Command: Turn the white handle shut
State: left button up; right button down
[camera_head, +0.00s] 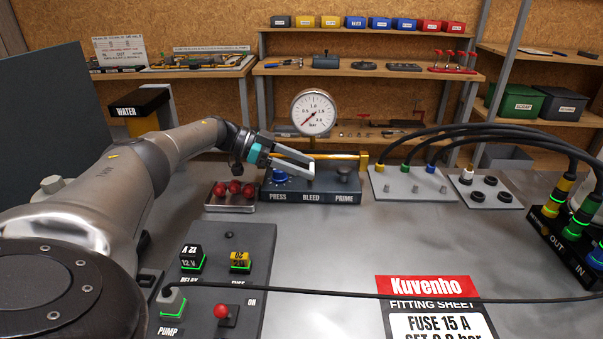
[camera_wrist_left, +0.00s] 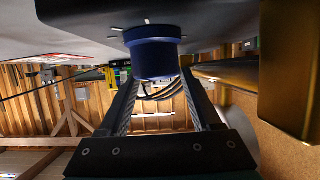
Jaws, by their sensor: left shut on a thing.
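The white handle (camera_head: 311,170) stands over the BLEED mark on the dark blue valve block (camera_head: 335,196) in the head view. My left gripper (camera_head: 304,168) reaches in from the left, its fingers above the block and closed around the handle; the exact contact is hard to see. In the left wrist view a blue knob (camera_wrist_left: 156,55) stands in front of the fingertips and hides them and the handle. The same blue knob (camera_head: 279,178) sits at PRESS in the head view, just below the fingers. My right gripper is not in view.
A pressure gauge (camera_head: 313,112) stands behind the block, its needle low on the left. A brass pipe (camera_head: 335,156) runs close behind the fingers. A tray with red knobs (camera_head: 232,196) lies left of the block, a cabled plate (camera_head: 408,184) right.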

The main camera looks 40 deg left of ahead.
pick_arm(q)
jog(key=shift+w+d+r, duration=0.15)
jog(key=shift+r, duration=0.05)
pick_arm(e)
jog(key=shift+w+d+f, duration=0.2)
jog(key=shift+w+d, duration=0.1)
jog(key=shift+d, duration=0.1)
pick_arm(q)
jog(key=o, duration=1.4)
jog(key=shift+f, duration=0.1)
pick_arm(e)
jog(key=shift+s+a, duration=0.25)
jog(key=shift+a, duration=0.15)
